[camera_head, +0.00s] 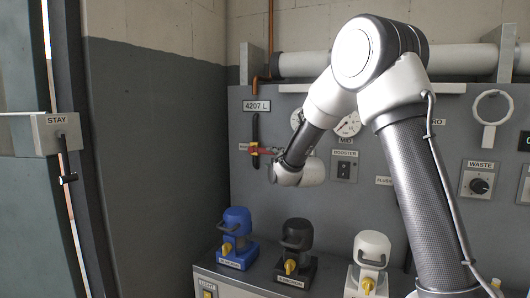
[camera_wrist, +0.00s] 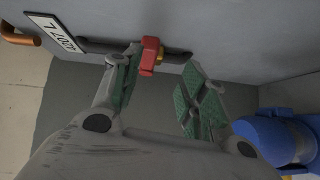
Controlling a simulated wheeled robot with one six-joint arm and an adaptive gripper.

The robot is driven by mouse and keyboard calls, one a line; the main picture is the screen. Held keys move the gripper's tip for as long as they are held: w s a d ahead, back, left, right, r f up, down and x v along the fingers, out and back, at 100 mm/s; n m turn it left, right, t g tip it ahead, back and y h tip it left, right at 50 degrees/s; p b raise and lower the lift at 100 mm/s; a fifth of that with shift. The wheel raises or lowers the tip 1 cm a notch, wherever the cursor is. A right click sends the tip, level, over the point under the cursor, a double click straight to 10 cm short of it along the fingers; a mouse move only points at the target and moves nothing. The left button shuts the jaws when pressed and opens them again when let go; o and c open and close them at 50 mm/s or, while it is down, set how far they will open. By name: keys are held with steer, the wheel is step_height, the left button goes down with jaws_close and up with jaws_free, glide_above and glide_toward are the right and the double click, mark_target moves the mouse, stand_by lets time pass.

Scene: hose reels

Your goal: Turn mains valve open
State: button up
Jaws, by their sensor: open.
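The mains valve shows as a small red handle (camera_head: 262,152) on a dark vertical pipe (camera_head: 255,128) on the grey panel, below the "4207 L" plate. In the wrist view the red handle (camera_wrist: 150,56) sits at the far end of the space between the fingers, close to the left finger's tip. My gripper (camera_wrist: 163,72) is open, with green pads on both fingers. The right finger is well apart from the handle. I cannot tell whether the left finger touches it. In the head view my wrist largely hides the fingers.
Below the panel, a blue unit (camera_head: 235,236), a black unit (camera_head: 296,248) and a white unit (camera_head: 371,258) stand on a grey bench. The blue unit (camera_wrist: 283,135) is near my right finger in the wrist view. A gauge (camera_head: 347,124) and the "BOOSTER" switch (camera_head: 344,167) lie right of the valve.

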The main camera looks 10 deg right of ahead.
mark_target(262, 151)
steer(key=shift+n+t, duration=0.3)
steer(key=shift+n, duration=0.4)
steer(key=w, duration=0.2)
steer(key=w+r, duration=0.1)
steer(key=w, duration=0.2)
steer(key=w+a, duration=0.1)
steer(key=w, duration=0.1)
steer(key=shift+w+r, duration=0.15)
steer(key=shift+w, duration=0.2)
jaws_close()
